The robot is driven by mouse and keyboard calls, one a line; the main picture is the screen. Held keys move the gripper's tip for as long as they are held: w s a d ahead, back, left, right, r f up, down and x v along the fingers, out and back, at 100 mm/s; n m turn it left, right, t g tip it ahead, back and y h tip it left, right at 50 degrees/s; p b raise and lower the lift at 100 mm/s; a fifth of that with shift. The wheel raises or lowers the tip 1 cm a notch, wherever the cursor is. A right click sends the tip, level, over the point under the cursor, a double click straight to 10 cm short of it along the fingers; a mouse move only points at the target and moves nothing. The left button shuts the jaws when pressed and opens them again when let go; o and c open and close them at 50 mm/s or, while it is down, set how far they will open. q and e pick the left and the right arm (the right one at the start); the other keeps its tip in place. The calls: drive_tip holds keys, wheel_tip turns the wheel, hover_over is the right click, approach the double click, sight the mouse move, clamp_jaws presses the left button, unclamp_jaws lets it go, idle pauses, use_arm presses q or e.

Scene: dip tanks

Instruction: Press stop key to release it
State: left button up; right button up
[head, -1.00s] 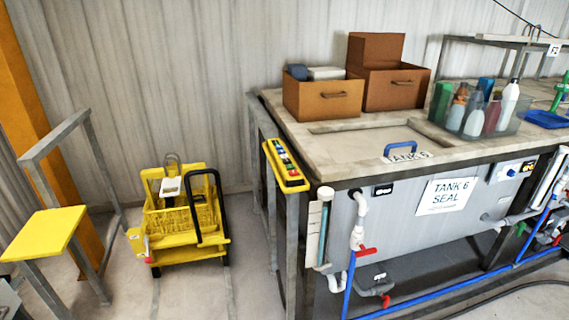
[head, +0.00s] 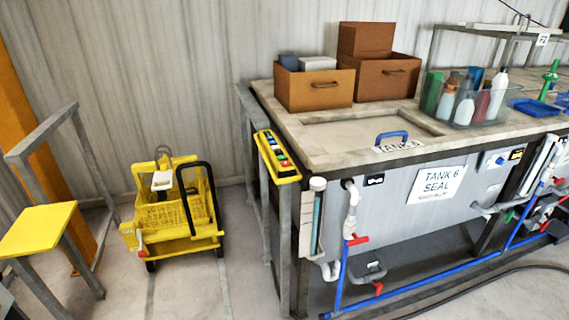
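A yellow control box (head: 277,157) with a row of small coloured keys hangs at the left corner of the tank 6 bench. Red, green and dark keys show on its face, but they are too small to tell which is the stop key or whether it is pressed in. Neither of my grippers is in the head view.
The tank 6 bench (head: 330,153) carries two brown boxes (head: 315,90) and a clear bin of bottles (head: 463,112). A yellow cart (head: 172,213) and a yellow-topped step (head: 38,229) stand at left. Pale floor is clear between cart and bench.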

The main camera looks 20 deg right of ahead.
clamp_jaws()
idle(1.4)
